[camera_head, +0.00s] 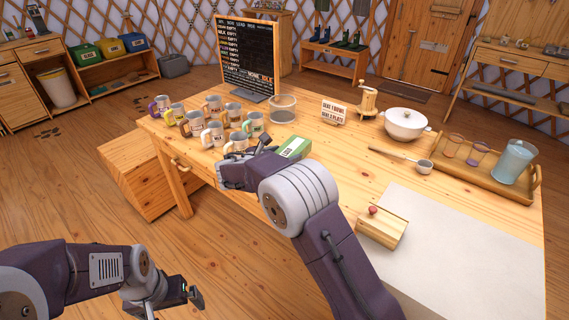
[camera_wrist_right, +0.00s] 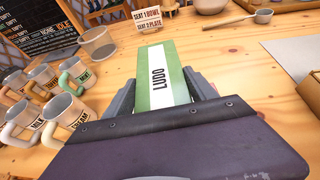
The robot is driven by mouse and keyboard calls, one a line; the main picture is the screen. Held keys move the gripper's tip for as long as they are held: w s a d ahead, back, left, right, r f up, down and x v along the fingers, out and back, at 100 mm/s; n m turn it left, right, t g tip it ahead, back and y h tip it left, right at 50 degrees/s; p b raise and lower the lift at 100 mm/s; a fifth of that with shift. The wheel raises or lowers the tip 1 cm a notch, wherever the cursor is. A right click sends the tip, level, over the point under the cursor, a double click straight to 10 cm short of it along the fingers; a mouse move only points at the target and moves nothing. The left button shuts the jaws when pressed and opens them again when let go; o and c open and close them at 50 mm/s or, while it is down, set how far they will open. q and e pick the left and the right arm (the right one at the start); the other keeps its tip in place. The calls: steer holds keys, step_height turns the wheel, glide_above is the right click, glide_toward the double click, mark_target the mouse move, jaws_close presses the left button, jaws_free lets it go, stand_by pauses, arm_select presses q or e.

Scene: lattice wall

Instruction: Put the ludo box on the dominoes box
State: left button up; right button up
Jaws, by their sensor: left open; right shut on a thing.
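The ludo box (camera_head: 294,148) is green with a white label. In the right wrist view the ludo box (camera_wrist_right: 158,78) shows its LUDO lettering between the two fingers. My right gripper (camera_wrist_right: 163,92) is shut on it, near the table's front edge beside the mugs; whether the box touches the table I cannot tell. No label reading dominoes is legible. A small wooden box (camera_head: 388,232) with a red knob-like piece lies at the front right, on the pale mat's left edge; it may be the dominoes box. My left gripper (camera_head: 190,298) is open and empty, low over the floor.
Several labelled mugs (camera_head: 213,134) stand left of the ludo box, with a glass container (camera_head: 283,108) behind. A small sign (camera_head: 334,112), a white pot (camera_head: 405,124) and a tray (camera_head: 532,190) with cups stand farther right. The pale mat (camera_head: 460,255) is mostly clear.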

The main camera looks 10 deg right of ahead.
step_height(320, 180, down, 3)
steer(key=shift+f+b, duration=0.1)
steer(key=shift+b, duration=0.35)
steer(key=o, duration=1.7)
steer(key=p+v, duration=0.3)
steer(key=v, duration=0.9)
